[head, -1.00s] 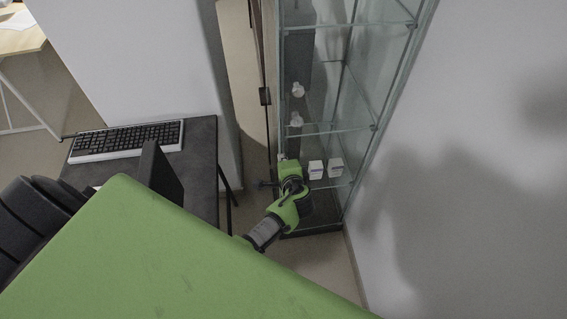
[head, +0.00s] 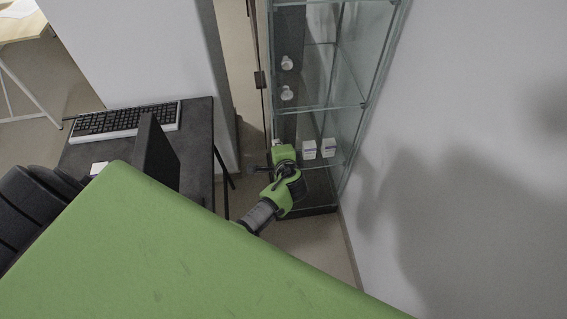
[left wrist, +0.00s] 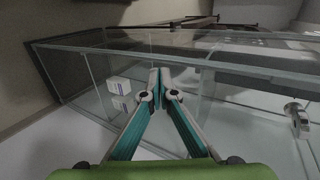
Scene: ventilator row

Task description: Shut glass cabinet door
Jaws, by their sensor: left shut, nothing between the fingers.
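The glass cabinet (head: 318,106) stands upright right of centre in the head view, with clear shelves and panes. I cannot clearly tell the glass door from the other panes or how far it stands open. My left gripper (head: 277,146) is at the cabinet's lower left front edge, below the middle shelf. In the left wrist view its fingers (left wrist: 159,78) are shut and empty, close to glass panes and a long glass edge (left wrist: 230,67). Contact with the glass cannot be told. A metal fitting (left wrist: 297,118) shows at the right there. My right gripper is not in view.
A dark desk (head: 200,150) with a keyboard (head: 125,121) stands left. A wall (head: 470,120) bounds the right. A narrow strip of floor shows before the cabinet.

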